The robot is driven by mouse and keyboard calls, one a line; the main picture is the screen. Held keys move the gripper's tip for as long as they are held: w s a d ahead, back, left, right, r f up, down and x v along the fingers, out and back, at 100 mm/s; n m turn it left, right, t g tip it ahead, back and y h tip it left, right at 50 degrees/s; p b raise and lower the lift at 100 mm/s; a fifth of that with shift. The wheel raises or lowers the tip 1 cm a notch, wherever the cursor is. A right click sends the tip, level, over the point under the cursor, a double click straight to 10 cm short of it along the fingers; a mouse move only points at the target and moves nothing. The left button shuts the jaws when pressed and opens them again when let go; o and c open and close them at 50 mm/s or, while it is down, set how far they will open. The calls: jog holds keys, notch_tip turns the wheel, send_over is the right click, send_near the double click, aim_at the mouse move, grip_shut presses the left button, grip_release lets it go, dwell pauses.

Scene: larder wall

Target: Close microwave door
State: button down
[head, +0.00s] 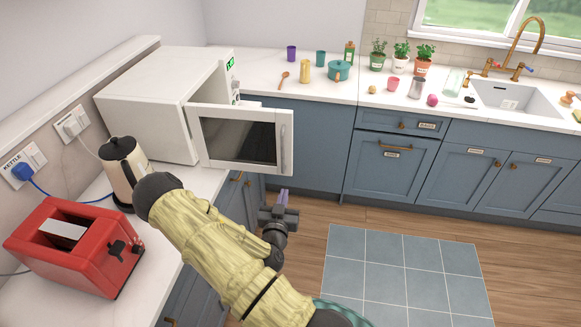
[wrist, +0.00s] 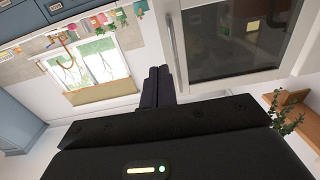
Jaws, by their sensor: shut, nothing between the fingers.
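The white microwave (head: 165,105) stands on the left counter with its door (head: 245,138) swung open, jutting out past the counter's front edge. The door has a dark window and a vertical handle (head: 283,143) at its free right end. My gripper (head: 283,197) is shut and empty, just below the door's handle end in the head view. In the wrist view the shut fingers (wrist: 158,82) point toward the door's edge, close to the handle (wrist: 178,45) and the dark window (wrist: 225,35). I cannot tell whether they touch the door.
A cream kettle (head: 122,165) and red toaster (head: 75,245) stand on the counter left of my arm. Cups, a teal pot (head: 339,70) and potted plants sit on the back counter. The floor around the blue tiled mat (head: 400,270) is clear.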

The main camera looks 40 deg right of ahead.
dwell(0.3)
jog(key=p, duration=0.6)
send_near(291, 159)
jog(key=x, duration=0.5)
jog(key=shift+d+r, duration=0.2)
jog(key=shift+d, duration=0.05)
jog(key=shift+w+d+f, duration=0.15)
jog(key=shift+w+d, duration=0.35)
jog(key=shift+w, duration=0.05)
